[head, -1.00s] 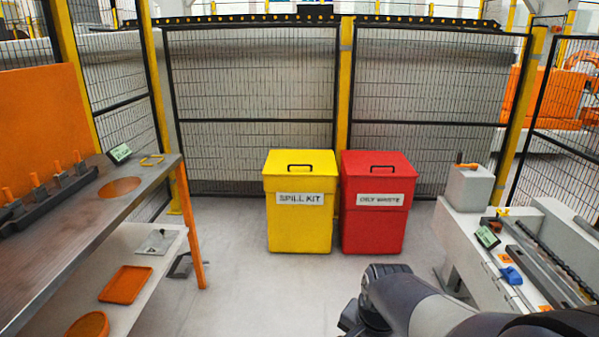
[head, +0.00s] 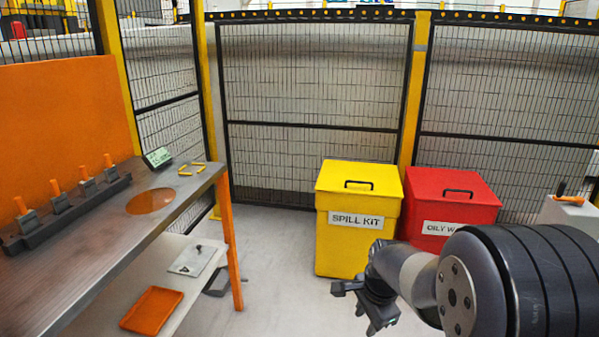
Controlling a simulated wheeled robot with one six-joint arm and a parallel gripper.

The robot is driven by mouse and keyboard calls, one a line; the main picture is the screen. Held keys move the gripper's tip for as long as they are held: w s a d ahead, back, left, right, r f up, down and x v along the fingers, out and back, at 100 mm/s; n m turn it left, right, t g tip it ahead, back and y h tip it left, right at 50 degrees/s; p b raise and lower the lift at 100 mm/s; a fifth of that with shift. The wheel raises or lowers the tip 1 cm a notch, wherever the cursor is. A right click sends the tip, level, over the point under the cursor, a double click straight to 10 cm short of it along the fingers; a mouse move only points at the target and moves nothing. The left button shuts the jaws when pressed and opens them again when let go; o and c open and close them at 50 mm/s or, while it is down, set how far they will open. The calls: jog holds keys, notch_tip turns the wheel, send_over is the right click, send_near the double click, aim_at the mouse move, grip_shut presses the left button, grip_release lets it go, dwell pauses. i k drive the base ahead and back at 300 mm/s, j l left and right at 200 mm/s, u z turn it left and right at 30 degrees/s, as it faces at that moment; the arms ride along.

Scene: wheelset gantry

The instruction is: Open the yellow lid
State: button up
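The yellow bin labelled "SPILL KIT" (head: 340,248) stands on the floor against the mesh fence, right of centre. Its yellow lid (head: 358,180) is closed flat on top, with a dark handle (head: 372,183) across it. My gripper (head: 358,306) is at the lower middle, in front of the bin's lower right part in the picture and well below the lid. It is apart from the handle and seems to hold nothing.
A red bin labelled "OILY WASTE" (head: 455,188) stands close to the right of the yellow one, partly hidden by my arm. A steel workbench (head: 95,225) with an orange leg (head: 230,240) is at the left.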

aim_at(373, 180)
jog(key=i+j, duration=0.1)
jog(key=i, duration=1.7)
jog(key=i+j+z, duration=0.1)
jog(key=i+z, duration=0.25)
jog(key=i, duration=0.15)
jog(key=i+j+z, duration=0.7)
jog(key=i, duration=0.2)
